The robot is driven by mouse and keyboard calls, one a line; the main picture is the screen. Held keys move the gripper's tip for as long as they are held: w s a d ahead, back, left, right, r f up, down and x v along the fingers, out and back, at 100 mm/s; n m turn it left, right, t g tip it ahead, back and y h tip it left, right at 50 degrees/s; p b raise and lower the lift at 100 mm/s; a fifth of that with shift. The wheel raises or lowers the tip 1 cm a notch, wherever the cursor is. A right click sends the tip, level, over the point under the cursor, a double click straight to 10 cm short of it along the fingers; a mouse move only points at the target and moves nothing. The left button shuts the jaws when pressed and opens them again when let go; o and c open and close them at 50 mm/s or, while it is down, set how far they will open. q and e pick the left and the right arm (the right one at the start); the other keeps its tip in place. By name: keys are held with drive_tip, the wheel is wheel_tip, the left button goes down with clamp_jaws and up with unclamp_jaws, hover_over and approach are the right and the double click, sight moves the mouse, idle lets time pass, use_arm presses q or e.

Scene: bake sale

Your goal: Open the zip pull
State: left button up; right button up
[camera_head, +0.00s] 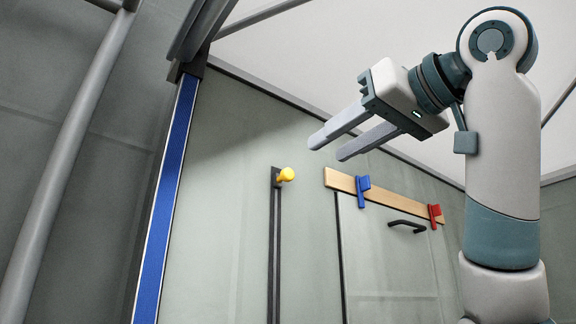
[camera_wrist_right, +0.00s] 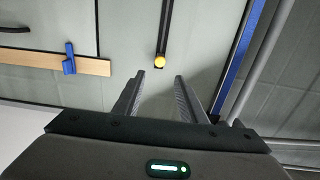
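The zip pull (camera_head: 286,174) is a small yellow knob at the top of a dark vertical zip track (camera_head: 274,250) on the grey-green wall panel. In the right wrist view the yellow zip pull (camera_wrist_right: 160,62) shows at the end of its dark track, beyond the fingertips. My right gripper (camera_head: 326,148) is raised in front of the wall, above and to the right of the pull in the head view. It is open and empty, and its two fingers (camera_wrist_right: 157,78) stand apart. It does not touch the pull. My left gripper is in neither view.
A wooden rail (camera_head: 400,203) with a blue clip (camera_head: 362,190) and a red clip (camera_head: 436,213) is right of the track. A dark handle (camera_head: 407,226) sits below it. A blue-striped post (camera_head: 168,190) and a grey pole (camera_head: 62,165) stand at left.

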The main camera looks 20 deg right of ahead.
sight(290, 173)
drive_tip(key=p+x, duration=0.5)
drive_tip(key=x, duration=0.7)
drive_tip(key=shift+w+a, duration=0.1)
drive_tip(key=shift+w, duration=0.15)
drive_tip(key=shift+w+a, duration=0.1)
drive_tip(key=shift+w, duration=0.2)
drive_tip(key=shift+f, duration=0.1)
clamp_jaws()
